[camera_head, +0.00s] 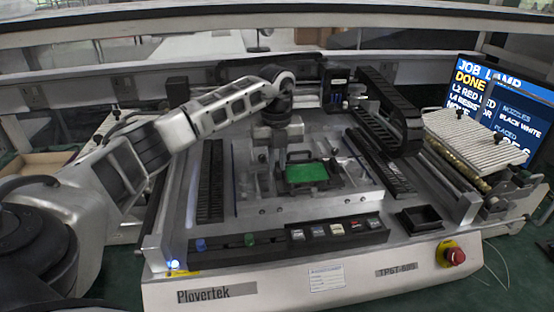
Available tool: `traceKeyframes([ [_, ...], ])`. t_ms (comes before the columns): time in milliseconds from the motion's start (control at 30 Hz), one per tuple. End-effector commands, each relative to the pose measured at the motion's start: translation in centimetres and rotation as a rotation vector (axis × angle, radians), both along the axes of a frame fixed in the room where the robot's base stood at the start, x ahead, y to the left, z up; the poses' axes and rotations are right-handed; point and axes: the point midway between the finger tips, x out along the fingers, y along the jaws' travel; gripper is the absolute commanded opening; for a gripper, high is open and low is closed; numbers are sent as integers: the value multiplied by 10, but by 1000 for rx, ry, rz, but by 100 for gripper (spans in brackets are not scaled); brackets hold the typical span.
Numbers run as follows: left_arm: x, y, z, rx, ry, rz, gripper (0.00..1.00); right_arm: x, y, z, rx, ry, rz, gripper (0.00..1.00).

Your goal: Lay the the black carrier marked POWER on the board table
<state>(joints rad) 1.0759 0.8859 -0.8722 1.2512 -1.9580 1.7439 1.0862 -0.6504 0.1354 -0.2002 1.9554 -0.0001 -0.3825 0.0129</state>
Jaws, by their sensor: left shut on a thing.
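A black carrier (291,188) with a bright green board (306,173) in it is at the middle of the machine, over the grey board table (345,202). I cannot read a POWER mark on it. My left arm comes in from the left, bends over and points down. My left gripper (276,168) is at the carrier's left side and shut on it. The fingertips are small and partly lost against the dark carrier. The carrier looks about level; I cannot tell whether it touches the table. My right gripper is not in view.
A row of small blocks (336,229) and coloured knobs lines the machine's front. A small black tray (420,219) and a red stop button (455,256) are at the front right. A black cable chain (392,112) stands behind right. A screen (500,105) shows job text.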

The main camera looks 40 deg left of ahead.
Motion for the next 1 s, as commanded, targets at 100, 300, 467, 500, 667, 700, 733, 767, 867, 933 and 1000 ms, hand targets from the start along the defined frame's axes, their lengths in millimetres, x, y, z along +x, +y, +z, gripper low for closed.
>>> traceKeyframes([
  [100,0,0,0,-1,-1,0,0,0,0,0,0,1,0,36],
  [300,0,0,-2,0,0,0,0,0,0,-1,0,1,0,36],
  [467,0,0,-6,-1,-1,1,0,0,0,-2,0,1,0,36],
  [500,0,0,-7,-1,-1,1,0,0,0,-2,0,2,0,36],
  [667,0,0,-9,-1,-1,0,0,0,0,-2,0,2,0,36],
  [700,0,0,-9,-1,-1,0,0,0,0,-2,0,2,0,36],
  [733,0,0,-9,-1,-1,0,0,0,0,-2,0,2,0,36],
  [767,0,0,-9,-1,-1,0,0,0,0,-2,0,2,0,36],
  [867,0,0,-9,-1,-1,0,0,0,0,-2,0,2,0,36],
  [933,0,0,-9,-1,-1,0,0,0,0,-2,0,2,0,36],
  [1000,0,0,-9,-1,-1,0,18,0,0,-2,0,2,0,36],
])
